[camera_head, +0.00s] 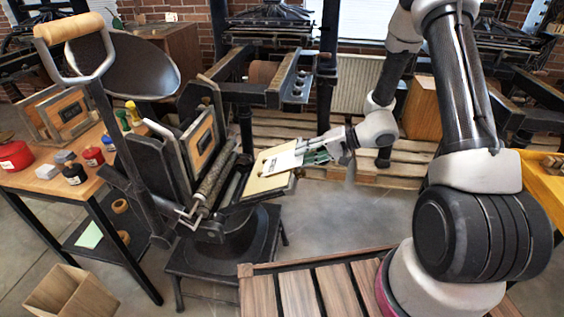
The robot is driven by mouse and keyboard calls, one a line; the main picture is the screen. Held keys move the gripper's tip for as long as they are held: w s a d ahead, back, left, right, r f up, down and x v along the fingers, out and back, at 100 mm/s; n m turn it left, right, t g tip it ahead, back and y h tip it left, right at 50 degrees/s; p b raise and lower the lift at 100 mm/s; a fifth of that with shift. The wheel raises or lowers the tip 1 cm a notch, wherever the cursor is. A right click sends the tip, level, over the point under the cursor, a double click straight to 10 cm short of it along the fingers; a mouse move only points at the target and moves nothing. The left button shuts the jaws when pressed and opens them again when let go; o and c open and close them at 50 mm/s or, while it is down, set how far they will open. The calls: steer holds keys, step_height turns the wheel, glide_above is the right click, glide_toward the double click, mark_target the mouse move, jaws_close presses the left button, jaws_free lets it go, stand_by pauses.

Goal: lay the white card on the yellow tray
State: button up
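The white card (281,163) is at the press, over the tan board (268,185) on its tilted plate. I cannot tell whether it rests on the board or is slightly above it. My gripper (307,155) reaches in from the right, with its fingertips at the card's right edge. The fingers are small and overlap the card, so whether they grip it is unclear. A yellow surface (543,186), which looks like the yellow tray, shows at the right edge of the picture. It is partly cut off and partly behind my arm.
The hand press has a lever with a wooden handle (69,27) and a round dark disc (122,68). A table (38,181) with ink pots stands at the left. A slatted wooden surface (318,290) lies in front. Open floor (370,215) shows right of the press.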

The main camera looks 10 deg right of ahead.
jaws_close()
steer(key=shift+d+r, duration=0.1)
steer(key=s+d+r, duration=0.1)
steer(key=d+r, duration=0.3)
steer(key=r, duration=0.1)
steer(key=shift+s+d+r, duration=0.35)
steer(key=shift+d, duration=0.05)
stand_by(0.6)
